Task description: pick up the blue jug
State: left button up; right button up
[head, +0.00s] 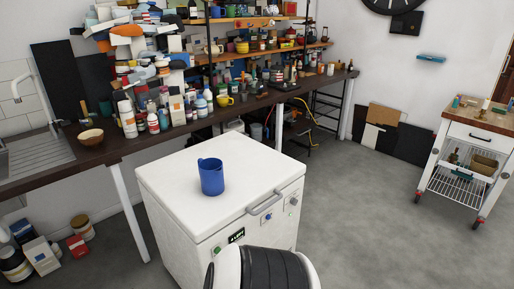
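The blue jug (211,177) stands upright on top of a white chest-like appliance (165,178), a little left of the middle of the head view. Its handle side seems to face left and its open top faces up. Nothing touches the jug, and the lid around it is bare. Neither of my grippers shows in the head view.
A dark worktop (95,153) behind is crowded with bottles, cans and a wooden bowl (91,137). The appliance's grey handle (266,203) sticks out at its front edge. A white trolley (487,133) stands far right. Grey floor (365,220) between is clear.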

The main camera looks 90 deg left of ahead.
aim_at(210, 169)
jog(key=u, duration=3.15)
jog(key=i+l+z, duration=0.45)
jog(key=i+l, duration=0.05)
jog(key=i, duration=0.1)
